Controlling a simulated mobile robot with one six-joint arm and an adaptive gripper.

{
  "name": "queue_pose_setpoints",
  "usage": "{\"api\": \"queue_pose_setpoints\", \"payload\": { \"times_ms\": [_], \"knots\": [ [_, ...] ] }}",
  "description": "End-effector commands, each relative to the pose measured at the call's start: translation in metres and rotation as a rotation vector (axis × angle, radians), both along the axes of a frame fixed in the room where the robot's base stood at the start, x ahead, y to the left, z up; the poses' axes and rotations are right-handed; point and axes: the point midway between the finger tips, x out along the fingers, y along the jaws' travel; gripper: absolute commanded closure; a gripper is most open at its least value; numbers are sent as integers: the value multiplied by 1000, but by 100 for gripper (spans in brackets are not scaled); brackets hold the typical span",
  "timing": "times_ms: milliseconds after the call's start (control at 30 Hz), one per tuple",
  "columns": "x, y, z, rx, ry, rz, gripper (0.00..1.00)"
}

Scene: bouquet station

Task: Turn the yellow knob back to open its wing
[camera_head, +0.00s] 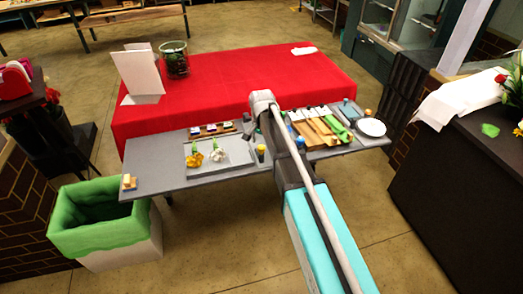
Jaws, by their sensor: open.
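A small yellow knob (261,149) with a dark base stands on the grey worktop (160,175), just left of my arm. I cannot tell from this view how far it is turned. A small blue-topped knob (300,142) stands right of my arm. The worktop spreads left and right of my arm; which part is the yellow knob's wing is unclear. My gripper (248,128) seems to be the small dark shape below the arm's pale end, above and left of the yellow knob. It looks empty; its fingers are small and partly hidden by my arm.
A grey tray (238,163) with yellow and white flowers lies left of the knob. Several wooden strips (314,131) and a white plate (371,127) lie at right. A red-covered table (225,75) stands behind, and a green-lined bin (100,245) at front left.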

Motion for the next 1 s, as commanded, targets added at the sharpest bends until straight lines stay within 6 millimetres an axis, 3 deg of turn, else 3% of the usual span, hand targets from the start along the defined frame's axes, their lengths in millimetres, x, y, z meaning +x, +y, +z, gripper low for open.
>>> {"api": "queue_pose_setpoints", "payload": {
  "times_ms": [300, 767, 1000],
  "knots": [
    [0, 0, -20, 0, 0, 0, 21],
    [0, 0, -22, 0, 0, 0, 21],
    [0, 0, -22, 0, 0, 0, 62]
  ]
}}
